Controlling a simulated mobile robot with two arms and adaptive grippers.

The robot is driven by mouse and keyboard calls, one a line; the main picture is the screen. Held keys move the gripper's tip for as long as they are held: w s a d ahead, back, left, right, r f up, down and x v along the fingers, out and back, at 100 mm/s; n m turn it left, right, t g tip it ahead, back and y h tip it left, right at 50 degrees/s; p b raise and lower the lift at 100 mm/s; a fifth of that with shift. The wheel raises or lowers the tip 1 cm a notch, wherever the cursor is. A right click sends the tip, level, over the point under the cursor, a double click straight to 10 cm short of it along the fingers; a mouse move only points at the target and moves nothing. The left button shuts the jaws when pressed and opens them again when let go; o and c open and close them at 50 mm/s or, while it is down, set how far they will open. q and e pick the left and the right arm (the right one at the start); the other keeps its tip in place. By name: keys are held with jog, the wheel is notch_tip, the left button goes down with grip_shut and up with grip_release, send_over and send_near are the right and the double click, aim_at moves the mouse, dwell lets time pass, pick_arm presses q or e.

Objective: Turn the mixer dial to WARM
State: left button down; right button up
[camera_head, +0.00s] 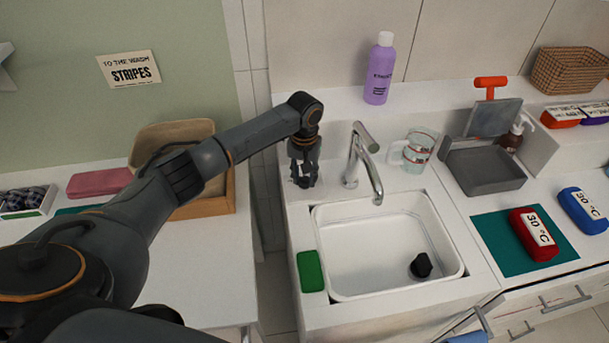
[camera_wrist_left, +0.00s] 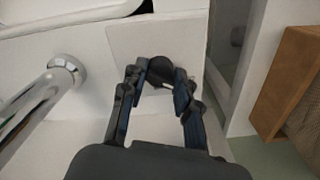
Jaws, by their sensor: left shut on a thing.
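The mixer dial (camera_wrist_left: 160,72) is a dark round knob on a white panel beside the chrome tap (camera_head: 366,165). It shows between my left fingers in the left wrist view; in the head view my gripper hides it. My left gripper (camera_head: 304,180) points down at the left of the sink, with its fingers closed around the dial; it also shows in the left wrist view (camera_wrist_left: 160,92). I cannot read a WARM mark or tell the dial's setting. My right gripper is not in view.
The white sink (camera_head: 322,250) holds a small black object (camera_head: 421,266). A green sponge-like block (camera_head: 310,271) lies on its left rim. A glass mug (camera_head: 418,150) and purple bottle (camera_head: 380,70) stand behind. A wooden box (camera_head: 213,206) is left, across a gap.

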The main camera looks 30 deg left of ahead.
pick_arm(q)
jog(key=shift+r+m+p, duration=0.2)
jog(key=shift+m+p, duration=0.9)
jog(key=shift+m, duration=0.2)
jog(key=m+p, duration=0.1)
jog(key=m, duration=0.1)
jog(key=shift+m, duration=0.4)
jog(key=m+p, duration=0.1)
jog(key=m, duration=0.2)
jog(key=shift+f, duration=0.1)
jog(key=shift+m+p, duration=0.45)
jog(key=shift+m, duration=1.35)
jog(key=c, duration=1)
grip_release()
